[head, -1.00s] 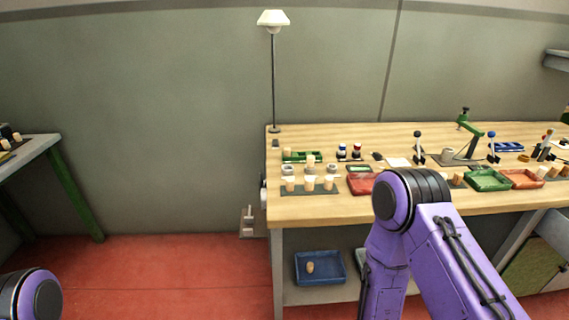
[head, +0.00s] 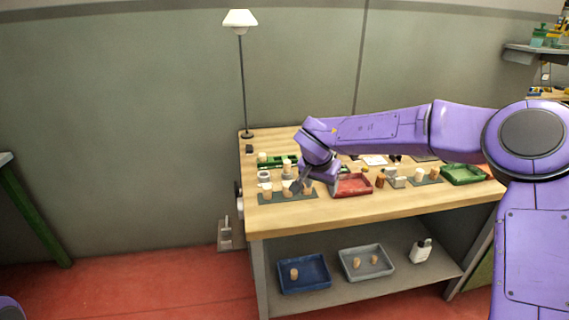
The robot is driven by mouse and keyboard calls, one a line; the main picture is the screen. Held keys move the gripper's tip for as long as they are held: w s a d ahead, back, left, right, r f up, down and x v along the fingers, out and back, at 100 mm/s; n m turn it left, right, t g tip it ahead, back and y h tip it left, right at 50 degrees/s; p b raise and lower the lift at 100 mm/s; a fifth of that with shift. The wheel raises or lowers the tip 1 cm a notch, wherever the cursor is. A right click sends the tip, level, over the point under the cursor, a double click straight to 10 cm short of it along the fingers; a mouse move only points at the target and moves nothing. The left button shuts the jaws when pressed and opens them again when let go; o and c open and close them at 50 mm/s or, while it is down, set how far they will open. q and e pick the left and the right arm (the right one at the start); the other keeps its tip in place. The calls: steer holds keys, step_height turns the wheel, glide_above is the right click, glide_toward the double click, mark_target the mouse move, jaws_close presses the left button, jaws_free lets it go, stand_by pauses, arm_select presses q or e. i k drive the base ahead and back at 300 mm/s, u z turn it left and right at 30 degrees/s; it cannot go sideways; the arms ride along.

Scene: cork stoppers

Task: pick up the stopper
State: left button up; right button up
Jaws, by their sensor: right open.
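Several pale cork stoppers stand on a dark mat (head: 278,199) near the left front of the wooden bench. One stopper (head: 267,190) is at the mat's left, another (head: 287,187) is in the middle, and one at the right is partly hidden by my right gripper. My right gripper (head: 314,188) is open and points down over the right part of the mat. I cannot tell whether its fingers touch a stopper. Which stopper is meant does not show. My left gripper is out of view.
A red tray (head: 352,193) lies just right of the mat, with a green tray (head: 463,182) farther right. A lamp (head: 241,80) stands at the back left. The lower shelf holds a blue tray (head: 318,286), a grey tray (head: 345,272) and a white bottle (head: 421,252).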

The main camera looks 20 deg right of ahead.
mark_target(287, 162)
steer(key=i, duration=0.85)
